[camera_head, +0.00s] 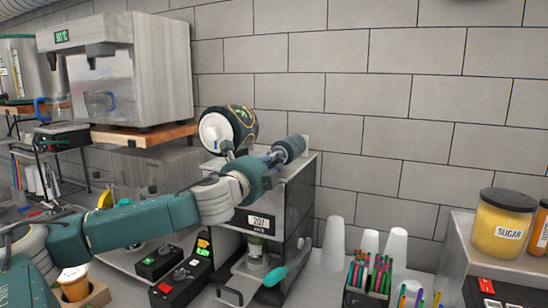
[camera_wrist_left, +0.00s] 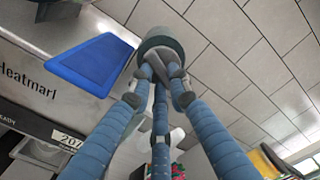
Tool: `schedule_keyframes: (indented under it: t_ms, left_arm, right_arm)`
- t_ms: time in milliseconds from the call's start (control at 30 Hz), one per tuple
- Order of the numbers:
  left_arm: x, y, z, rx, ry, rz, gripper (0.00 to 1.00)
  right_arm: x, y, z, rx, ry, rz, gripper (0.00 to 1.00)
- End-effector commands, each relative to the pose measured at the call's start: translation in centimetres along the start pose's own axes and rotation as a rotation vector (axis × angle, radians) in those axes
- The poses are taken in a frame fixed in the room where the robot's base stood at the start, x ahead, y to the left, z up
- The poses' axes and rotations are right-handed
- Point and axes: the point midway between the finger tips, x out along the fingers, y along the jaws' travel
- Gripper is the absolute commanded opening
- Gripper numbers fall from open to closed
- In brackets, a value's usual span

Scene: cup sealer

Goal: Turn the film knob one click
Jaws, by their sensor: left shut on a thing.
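The cup sealer (camera_head: 292,210) stands against the tiled wall, with a display reading 207. A dark printed film roll (camera_head: 240,125) with a white end sits on its top left. A dark teal roller (camera_head: 291,149) sits at its top right. My left gripper (camera_head: 272,158) reaches over the sealer to the near end of this roller. In the left wrist view its three blue fingers (camera_wrist_left: 163,78) converge and are shut on the grey film knob (camera_wrist_left: 160,60) at the roller's end. The fingers partly hide the knob. My right gripper is not in view.
A cup (camera_head: 257,247) sits in the sealer's lower bay, with a teal handle (camera_head: 275,276) in front. A sugar jar (camera_head: 500,225) sits far right. A blue panel (camera_wrist_left: 90,65) lies beside the knob.

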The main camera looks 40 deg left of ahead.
Motion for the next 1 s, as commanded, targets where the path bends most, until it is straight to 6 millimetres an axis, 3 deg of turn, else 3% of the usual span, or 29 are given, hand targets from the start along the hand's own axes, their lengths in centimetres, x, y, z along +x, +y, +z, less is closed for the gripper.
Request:
schedule_keyframes:
  t_ms: [300,833,867,900,933,1000]
  left_arm:
    - [-0.01,0.24,-0.12,0.114,0.004,0.004,0.0]
    - [0.0,0.37,-0.16,0.132,0.004,0.005,0.0]
    - [0.0,0.38,-0.16,0.132,0.004,0.005,0.23]
    - [0.0,0.37,-0.16,0.132,0.004,0.005,0.31]
    - [0.0,0.35,-0.14,0.132,0.004,0.004,0.36]
    - [0.0,0.3,-0.1,0.132,0.003,0.003,0.36]
  right_arm:
    - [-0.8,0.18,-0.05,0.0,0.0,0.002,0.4]
    - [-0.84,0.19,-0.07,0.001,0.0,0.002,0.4]
    - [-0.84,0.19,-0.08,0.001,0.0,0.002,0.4]
    - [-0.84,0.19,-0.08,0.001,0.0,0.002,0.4]
    - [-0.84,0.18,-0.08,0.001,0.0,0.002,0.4]
    - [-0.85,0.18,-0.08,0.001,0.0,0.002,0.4]
